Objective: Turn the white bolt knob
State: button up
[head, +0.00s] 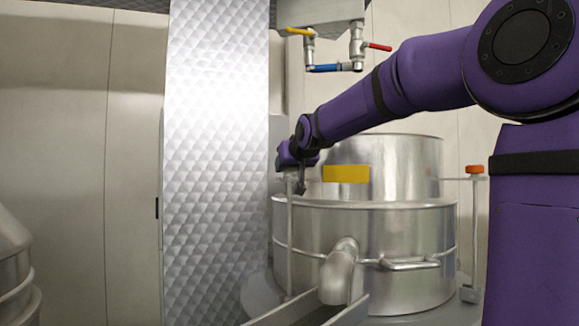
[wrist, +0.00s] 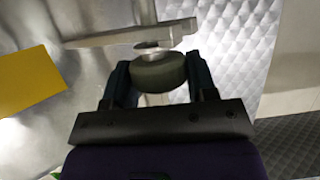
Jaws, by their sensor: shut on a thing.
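The bolt knob (wrist: 158,72) is a short round disc on a metal bolt in the wrist view. It looks dull grey-green in shadow there, not clearly white. My gripper (wrist: 158,78) has one dark finger on each side of it and is shut on it. In the head view my gripper (head: 302,185) is at the top of the left upright rod beside the steel vessel (head: 370,235). The knob is hidden by my gripper in that view. A flat metal bar (wrist: 130,36) lies just beyond the knob in the wrist view.
An orange knob (head: 474,169) tops the right-hand bolt. A yellow plate (head: 346,174) is on the vessel. A spout (head: 340,270) and a handle (head: 408,263) stick out in front. Valves with coloured levers (head: 336,68) hang above. A quilted metal panel (head: 217,160) stands left.

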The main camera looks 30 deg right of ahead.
jog(key=shift+d+f+n+y, duration=0.1)
jog(key=shift+f+n+y, duration=0.05)
jog(key=shift+n+y, duration=1.25)
jog(key=shift+f+n+y, duration=0.1)
jog(key=shift+n+y, duration=1.1)
jog(key=shift+y, duration=0.4)
jog(key=shift+d+n+g+y, duration=0.15)
jog(key=shift+n+g+y, duration=0.75)
jog(key=shift+n+y, duration=1.1)
jog(key=o, duration=0.9)
jog(key=shift+w, duration=0.1)
jog(key=shift+o, duration=0.2)
jog(key=shift+r, duration=0.1)
jog(key=shift+r, duration=0.1)
jog(key=v, duration=1)
jog(key=shift+s+d, duration=0.25)
jog(key=shift+d, duration=0.1)
